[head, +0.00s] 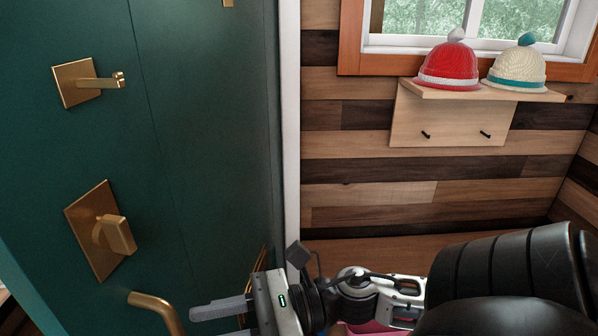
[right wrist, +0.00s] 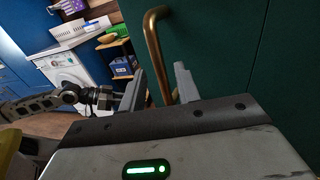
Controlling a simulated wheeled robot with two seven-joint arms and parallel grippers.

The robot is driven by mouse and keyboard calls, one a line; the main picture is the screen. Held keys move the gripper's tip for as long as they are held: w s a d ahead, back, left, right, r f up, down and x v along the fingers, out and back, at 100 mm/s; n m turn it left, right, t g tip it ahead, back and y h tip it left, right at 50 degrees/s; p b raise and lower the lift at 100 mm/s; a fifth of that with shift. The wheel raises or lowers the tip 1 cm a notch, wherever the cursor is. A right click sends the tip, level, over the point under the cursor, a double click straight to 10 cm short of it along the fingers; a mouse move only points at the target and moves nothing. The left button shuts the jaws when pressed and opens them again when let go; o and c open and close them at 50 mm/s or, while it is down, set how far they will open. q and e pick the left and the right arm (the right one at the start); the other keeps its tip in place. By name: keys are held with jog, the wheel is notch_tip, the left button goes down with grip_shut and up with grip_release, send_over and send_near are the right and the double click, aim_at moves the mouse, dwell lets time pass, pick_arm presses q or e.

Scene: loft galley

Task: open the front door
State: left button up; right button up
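The dark green front door (head: 195,120) fills the left of the head view. It carries a brass latch (head: 88,82), a brass knob on a plate (head: 105,233) and a curved brass handle (head: 160,307) low down. My right gripper (head: 215,310) is beside the handle, its fingers pointing left. In the right wrist view the handle (right wrist: 153,50) rises between the two parted fingers of my right gripper (right wrist: 160,85); I cannot tell whether either touches it. The door's lighter edge shows at lower left in the head view.
A wood wall shelf (head: 450,115) with a red hat (head: 450,67) and a cream hat (head: 517,68) is right of the door, below a window. A washing machine (right wrist: 68,73) and a small shelf (right wrist: 118,60) stand beyond the door's edge.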

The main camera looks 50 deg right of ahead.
jog(key=b+v, duration=0.1)
jog(key=v, duration=1)
jog(key=shift+s+d, duration=0.15)
jog(key=shift+d, duration=0.05)
jog(key=w+d+f+m+t+h, duration=0.1)
jog(key=w+f+m+t+h, duration=0.4)
jog(key=m, duration=1)
jog(key=w+f+m+t+h, duration=0.3)
jog(key=m+h, duration=0.4)
jog(key=m, duration=0.7)
jog(key=s+a+f+m+g+y, duration=0.1)
jog(key=a+f+m+g, duration=0.7)
jog(key=a+f+m, duration=0.5)
jog(key=m, duration=0.2)
jog(key=shift+s+a+m+p, duration=0.25)
jog(key=shift+a+m+p, duration=0.05)
jog(key=shift+p, duration=0.05)
